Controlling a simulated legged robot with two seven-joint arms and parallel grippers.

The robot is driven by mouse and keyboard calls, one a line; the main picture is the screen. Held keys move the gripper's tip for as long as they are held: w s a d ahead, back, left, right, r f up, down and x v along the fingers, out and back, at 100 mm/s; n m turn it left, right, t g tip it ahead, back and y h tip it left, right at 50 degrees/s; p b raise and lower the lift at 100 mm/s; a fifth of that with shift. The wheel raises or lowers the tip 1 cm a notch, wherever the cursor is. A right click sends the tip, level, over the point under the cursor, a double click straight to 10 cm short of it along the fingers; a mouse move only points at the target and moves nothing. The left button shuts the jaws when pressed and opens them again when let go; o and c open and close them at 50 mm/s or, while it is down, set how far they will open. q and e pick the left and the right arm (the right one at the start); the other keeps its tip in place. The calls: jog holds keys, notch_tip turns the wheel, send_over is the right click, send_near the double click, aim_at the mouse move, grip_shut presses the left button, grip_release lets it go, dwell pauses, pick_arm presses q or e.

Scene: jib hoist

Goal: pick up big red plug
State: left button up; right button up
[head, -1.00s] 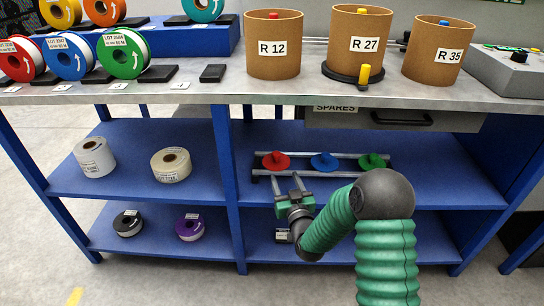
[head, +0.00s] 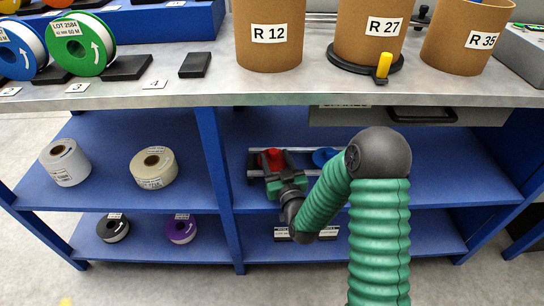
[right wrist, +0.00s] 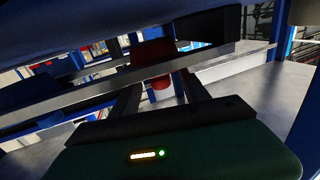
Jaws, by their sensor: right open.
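The big red plug (head: 271,155) sits on the metal rail rack on the blue middle shelf. My right gripper (head: 275,161) is at the rack, with its fingers around or just in front of the plug; part of the plug is hidden by it. In the right wrist view the red plug (right wrist: 155,62) shows between and beyond the two open fingers (right wrist: 160,83), with a rail crossing in front of it. I cannot tell whether the fingers touch it. My left gripper is not in view.
A blue plug (head: 324,156) is on the rack to the right, partly behind my arm. The metal bench top (head: 200,92) overhangs the shelf. A drawer (head: 375,115) hangs above the rack's right side. White and cream rolls (head: 153,167) stand on the left shelf section.

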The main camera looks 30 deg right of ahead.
jog(key=shift+a, duration=0.2)
jog(key=shift+c, duration=1.8)
jog(key=shift+d+f, duration=0.15)
jog(key=shift+d, duration=0.25)
jog(key=c, duration=0.7)
jog(key=shift+a, duration=0.1)
grip_shut()
jog(key=shift+a, duration=0.1)
